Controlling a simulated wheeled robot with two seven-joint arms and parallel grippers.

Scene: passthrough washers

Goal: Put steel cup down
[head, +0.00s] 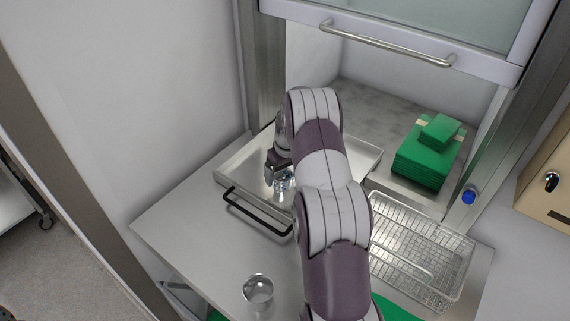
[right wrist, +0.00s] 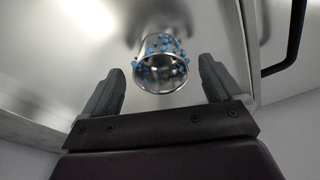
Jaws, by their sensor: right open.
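A steel cup (head: 282,185) with blue specks stands in the shallow steel tray (head: 352,157) on the table. My right gripper (head: 275,172) reaches down into the tray at this cup, partly hidden by my own arm. In the right wrist view the two fingers (right wrist: 160,84) are spread wide, with the blue-specked cup (right wrist: 160,78) in the gap between their tips and clear space on both sides. A second, plain steel cup (head: 258,291) stands on the table near its front edge. My left gripper is not in view.
The tray has a black handle (head: 258,211) at its front. A wire basket (head: 425,250) stands to the right. Green folded cloths (head: 428,160) are stacked in the hatch under a raised glazed door with a bar handle (head: 385,45). The table's left front (head: 190,225) is clear.

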